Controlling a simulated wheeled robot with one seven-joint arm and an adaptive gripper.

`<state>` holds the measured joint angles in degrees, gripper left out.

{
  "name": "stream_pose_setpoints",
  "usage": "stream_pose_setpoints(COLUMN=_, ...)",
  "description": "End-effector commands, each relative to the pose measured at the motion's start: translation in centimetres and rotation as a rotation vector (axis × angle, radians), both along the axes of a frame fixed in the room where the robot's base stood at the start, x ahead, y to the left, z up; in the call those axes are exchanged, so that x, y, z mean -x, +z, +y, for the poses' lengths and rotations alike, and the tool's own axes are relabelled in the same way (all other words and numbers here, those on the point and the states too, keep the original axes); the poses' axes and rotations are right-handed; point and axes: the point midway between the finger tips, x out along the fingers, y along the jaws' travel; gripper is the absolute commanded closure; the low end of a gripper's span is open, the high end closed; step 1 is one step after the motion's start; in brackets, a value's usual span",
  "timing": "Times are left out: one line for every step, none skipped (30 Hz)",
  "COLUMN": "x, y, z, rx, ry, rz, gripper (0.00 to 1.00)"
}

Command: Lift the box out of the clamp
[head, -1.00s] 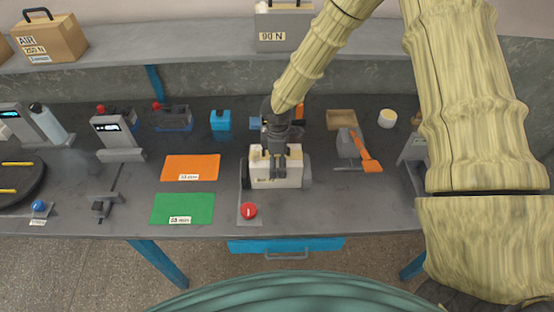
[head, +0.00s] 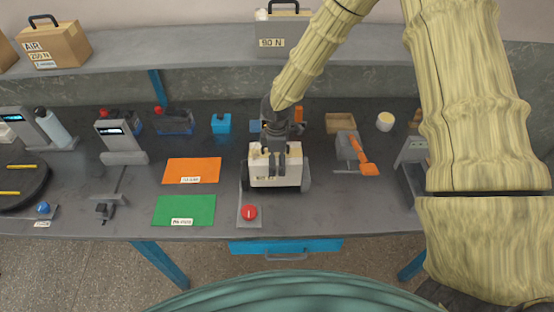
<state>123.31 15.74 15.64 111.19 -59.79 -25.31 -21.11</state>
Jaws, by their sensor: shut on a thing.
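The box (head: 264,181) is cream-white with a small label on its front. It sits between the grey jaws of the clamp (head: 306,176) on the dark bench. The clamp's base plate carries a red button (head: 249,212) at the front left. My gripper (head: 275,165) points down from above and is shut on the top of the box. The fingers hide part of the box's top. I cannot tell whether the box's underside touches the bench.
An orange mat (head: 192,171) and a green mat (head: 184,210) lie left of the clamp. A grey block with an orange-handled tool (head: 364,160) stands to the right. A blue box (head: 221,123) and a tan tray (head: 340,123) are behind. A shelf (head: 200,45) runs along the back.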

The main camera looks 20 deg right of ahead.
Motion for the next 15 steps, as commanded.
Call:
stream_pose_setpoints(x=-0.1, y=0.5, z=0.0, rx=0.000, ry=0.000, rz=-0.002, gripper=0.76)
stream_pose_setpoints(x=-0.1, y=0.6, z=0.0, rx=0.000, ry=0.000, rz=-0.002, gripper=0.76)
stream_pose_setpoints(x=-0.1, y=0.8, z=0.0, rx=0.000, ry=0.001, rz=-0.002, gripper=0.76)
stream_pose_setpoints(x=-0.1, y=0.9, z=0.0, rx=0.000, ry=0.001, rz=-0.002, gripper=0.76)
stream_pose_setpoints(x=-0.1, y=1.0, z=0.0, rx=0.000, ry=0.001, rz=-0.002, gripper=0.76)
stream_pose_setpoints(x=-0.1, y=1.1, z=0.0, rx=0.000, ry=0.001, rz=-0.002, gripper=0.76)
stream_pose_setpoints(x=-0.1, y=1.3, z=0.0, rx=0.000, ry=0.001, rz=-0.002, gripper=0.76)
stream_pose_setpoints(x=-0.1, y=1.4, z=0.0, rx=0.000, ry=0.001, rz=-0.002, gripper=0.76)
stream_pose_setpoints(x=-0.1, y=1.5, z=0.1, rx=0.000, ry=0.001, rz=-0.002, gripper=0.76)
stream_pose_setpoints(x=-0.1, y=1.6, z=0.1, rx=0.000, ry=0.001, rz=-0.002, gripper=0.76)
stream_pose_setpoints(x=-0.1, y=1.8, z=0.0, rx=0.000, ry=0.001, rz=-0.002, gripper=0.76)
stream_pose_setpoints(x=-0.1, y=1.9, z=0.0, rx=0.000, ry=0.001, rz=-0.002, gripper=0.76)
stream_pose_setpoints(x=-0.1, y=2.0, z=0.0, rx=0.000, ry=0.001, rz=-0.002, gripper=0.76)
stream_pose_setpoints(x=-0.1, y=2.1, z=0.0, rx=0.000, ry=0.001, rz=-0.002, gripper=0.76)
stream_pose_setpoints(x=-0.1, y=2.3, z=0.0, rx=0.000, ry=0.001, rz=-0.002, gripper=0.76)
